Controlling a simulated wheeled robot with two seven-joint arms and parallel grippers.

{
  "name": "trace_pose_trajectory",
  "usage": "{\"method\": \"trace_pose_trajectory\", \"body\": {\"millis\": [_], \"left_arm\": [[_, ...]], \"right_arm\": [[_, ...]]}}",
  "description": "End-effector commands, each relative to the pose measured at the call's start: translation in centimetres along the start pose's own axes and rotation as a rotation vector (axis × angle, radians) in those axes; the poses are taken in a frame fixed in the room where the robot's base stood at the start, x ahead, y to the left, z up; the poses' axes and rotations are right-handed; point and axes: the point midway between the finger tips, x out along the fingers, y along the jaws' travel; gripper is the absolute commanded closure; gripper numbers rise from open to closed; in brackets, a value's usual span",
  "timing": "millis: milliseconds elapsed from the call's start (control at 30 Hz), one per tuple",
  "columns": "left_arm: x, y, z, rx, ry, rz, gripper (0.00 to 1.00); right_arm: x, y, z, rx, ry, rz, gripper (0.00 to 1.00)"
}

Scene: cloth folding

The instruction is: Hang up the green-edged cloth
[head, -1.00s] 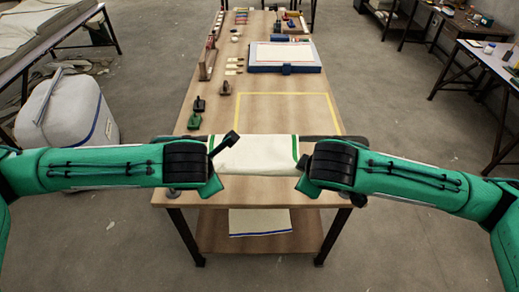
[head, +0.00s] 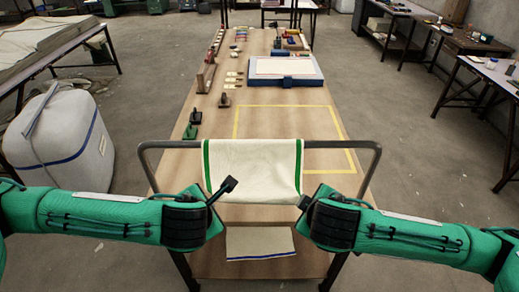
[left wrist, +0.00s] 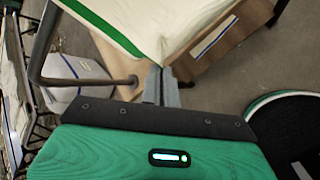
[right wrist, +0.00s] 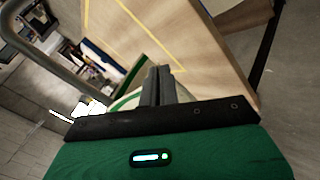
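The green-edged cloth (head: 253,168), cream with a green stripe down each side, hangs over a grey rail (head: 180,144) at the table's near end. Its front part comes down toward me between my arms. My left gripper (head: 226,190) is at the cloth's lower left; in the left wrist view its fingers (left wrist: 162,82) are closed on a corner of the cloth (left wrist: 125,22). My right gripper (head: 304,202) is at the lower right corner; in the right wrist view its fingers (right wrist: 158,84) are together at the cloth's green edge (right wrist: 130,75), partly hiding it.
The wooden table (head: 200,150) holds a blue-framed board (head: 286,70), dark green and black small items at its left, and a yellow outline. A blue-edged cloth (head: 260,243) lies on the lower shelf. A white bin (head: 60,140) stands left; side tables stand right.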

Motion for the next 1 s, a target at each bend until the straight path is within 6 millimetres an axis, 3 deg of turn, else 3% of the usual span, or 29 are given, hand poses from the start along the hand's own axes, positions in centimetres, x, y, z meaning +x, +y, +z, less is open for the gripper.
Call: {"method": "trace_pose_trajectory", "body": {"millis": [367,500,567,1000], "left_arm": [[0.25,-0.14,-0.2,-0.002,-0.002,0.008,1.0],[0.24,-0.16,-0.18,-0.002,-0.002,0.008,0.72],[0.23,-0.16,-0.17,-0.002,-0.003,0.007,0.64],[0.21,-0.2,-0.13,-0.002,-0.004,0.006,0.64]], "right_arm": [[0.23,-0.11,0.19,0.002,0.002,0.009,1.0],[0.23,-0.13,0.17,0.002,0.002,0.009,0.72],[0.23,-0.14,0.16,0.002,0.003,0.008,0.64],[0.21,-0.19,0.12,0.001,0.004,0.007,0.64]]}}
